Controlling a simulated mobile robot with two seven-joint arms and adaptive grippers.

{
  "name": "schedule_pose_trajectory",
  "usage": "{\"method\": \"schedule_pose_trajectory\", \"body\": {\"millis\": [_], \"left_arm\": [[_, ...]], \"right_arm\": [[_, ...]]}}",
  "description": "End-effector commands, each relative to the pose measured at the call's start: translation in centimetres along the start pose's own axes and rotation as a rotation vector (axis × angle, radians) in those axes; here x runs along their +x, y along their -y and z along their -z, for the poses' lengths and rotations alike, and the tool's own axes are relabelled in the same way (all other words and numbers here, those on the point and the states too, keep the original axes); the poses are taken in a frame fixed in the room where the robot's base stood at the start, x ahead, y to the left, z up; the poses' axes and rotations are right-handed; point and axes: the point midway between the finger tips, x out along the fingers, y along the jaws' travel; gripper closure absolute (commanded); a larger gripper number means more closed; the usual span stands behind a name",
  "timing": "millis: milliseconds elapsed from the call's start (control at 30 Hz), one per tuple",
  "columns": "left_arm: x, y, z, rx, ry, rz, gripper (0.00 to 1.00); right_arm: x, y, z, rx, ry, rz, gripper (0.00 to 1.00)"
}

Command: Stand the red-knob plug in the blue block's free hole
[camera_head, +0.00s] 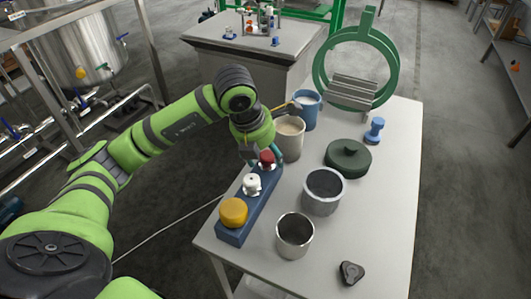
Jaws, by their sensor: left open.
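The blue block (233,237) lies along the left edge of the grey table. A yellow knob (233,211) sits at its near end and a white knob (251,185) around its middle. The red-knob plug (267,157) shows upright at the block's far end. My left gripper (264,161) is open and reaches down over that end, with its jaws close about the red knob. The arm partly covers this spot, so I cannot tell whether the jaws touch the knob or how deep the plug sits. The free hole is not visible. My right gripper is not in view.
A beige mug (290,143) and a blue mug (310,108) stand just beyond my gripper. Two steel cups (295,240), a dark green lid (348,158), a blue knobbed piece (375,131) and a green ring stand (322,75) occupy the table.

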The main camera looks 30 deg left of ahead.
Motion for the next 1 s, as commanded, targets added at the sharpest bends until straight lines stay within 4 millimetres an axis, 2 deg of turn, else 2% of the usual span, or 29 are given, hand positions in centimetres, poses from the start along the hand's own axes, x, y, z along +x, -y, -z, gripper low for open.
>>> {"method": "schedule_pose_trajectory", "body": {"millis": [300, 500, 700, 1000], "left_arm": [[-6.5, -0.1, -0.1, 0.001, 0.008, -0.004, 0.35], [-9.9, 0.0, -0.1, 0.001, 0.006, -0.002, 0.35], [-11.3, 0.0, 0.0, -0.001, 0.003, -0.002, 0.35], [-11.4, 0.0, 0.0, -0.001, 0.002, -0.002, 0.35]], "right_arm": [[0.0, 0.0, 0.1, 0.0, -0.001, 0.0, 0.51], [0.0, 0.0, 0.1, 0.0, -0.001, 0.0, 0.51], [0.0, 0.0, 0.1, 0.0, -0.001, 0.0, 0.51], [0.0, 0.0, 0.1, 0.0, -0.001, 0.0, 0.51]]}}
